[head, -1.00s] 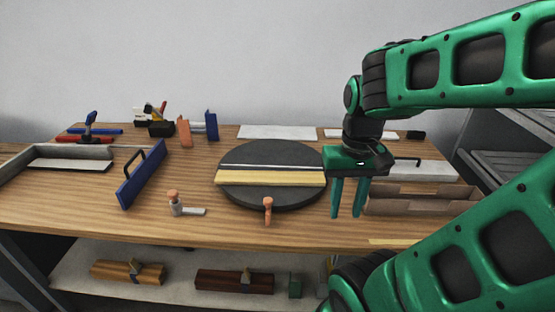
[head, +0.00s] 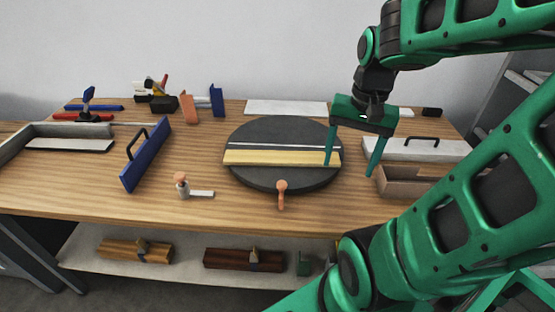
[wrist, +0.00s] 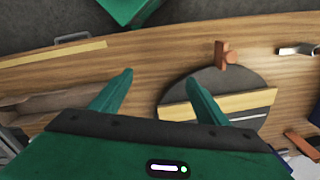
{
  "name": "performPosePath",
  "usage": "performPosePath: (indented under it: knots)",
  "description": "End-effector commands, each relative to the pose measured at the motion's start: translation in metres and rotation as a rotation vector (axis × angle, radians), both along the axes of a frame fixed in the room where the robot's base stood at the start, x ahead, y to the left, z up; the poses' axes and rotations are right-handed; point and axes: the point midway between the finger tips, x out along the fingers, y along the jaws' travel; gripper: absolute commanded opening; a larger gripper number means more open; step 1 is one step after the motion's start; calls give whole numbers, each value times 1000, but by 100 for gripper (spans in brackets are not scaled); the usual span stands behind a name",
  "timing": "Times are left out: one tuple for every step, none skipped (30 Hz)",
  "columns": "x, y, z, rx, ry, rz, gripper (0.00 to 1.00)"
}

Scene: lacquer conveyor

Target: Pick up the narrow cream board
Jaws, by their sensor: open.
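A narrow cream board (head: 270,158) lies flat across a dark round turntable (head: 272,132) on the wooden bench, with a thin white strip along its back side. My gripper (head: 350,170) is open and empty, its fingers pointing down near the board's right end. In the head view the left finger overlaps that end; I cannot tell the height gap. In the wrist view, the board (wrist: 250,101) and turntable (wrist: 222,82) are right of my gripper (wrist: 159,74), and one finger hides part of the board. Nothing is between the fingers.
A peg-like handle (head: 281,191) stands at the turntable's front. An open brown box (head: 405,187) and a white lidded box (head: 430,149) are to the right. A blue float (head: 146,157) and a small clamp (head: 183,186) are to the left. Bench shows bare between them.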

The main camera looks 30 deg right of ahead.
Motion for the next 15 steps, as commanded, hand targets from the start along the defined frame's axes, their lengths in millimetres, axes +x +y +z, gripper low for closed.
performPosePath:
  knots:
    - [15, -2, 0, 11, -4, -78, 69]
    - [23, -2, 1, 20, -9, -128, 69]
    - [34, -2, 1, 32, -13, -192, 69]
    - [43, -2, 1, 42, -17, -241, 69]
    - [52, -1, 1, 53, -20, -289, 69]
    - [62, -1, 1, 70, -23, -355, 69]
    - [71, -1, 0, 83, -25, -402, 69]
    - [79, -1, 0, 98, -26, -451, 69]
    - [90, -1, -1, 118, -27, -515, 69]
    - [98, 0, -2, 134, -26, -565, 69]
    - [106, 0, -2, 150, -24, -613, 69]
    - [117, 0, -3, 173, -23, -678, 69]
    - [125, 1, -4, 191, -20, -726, 69]
    - [132, 1, -4, 210, -16, -774, 69]
    - [142, 1, -5, 236, -9, -837, 69]
